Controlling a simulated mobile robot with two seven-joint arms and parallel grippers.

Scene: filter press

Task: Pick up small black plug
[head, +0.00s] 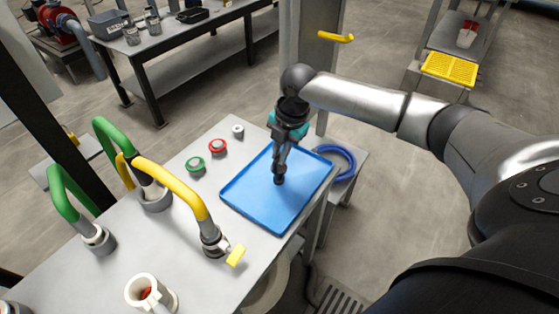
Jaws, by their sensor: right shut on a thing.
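My right gripper (280,161) reaches down over the blue tray (254,203) on the near table. It is shut on a small black plug (279,179), which shows as a dark piece at the fingertips. The plug is over the middle of the tray. I cannot tell whether it touches the tray bottom or hangs just above it. My left gripper is not in view.
The grey table (150,228) holds a green button (195,164), a red button (217,146), a small grey cylinder (238,131), a yellow curved pipe (178,183) and green pipes. A blue hose ring (345,160) lies right of the tray. A yellow crate (449,69) stands far right.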

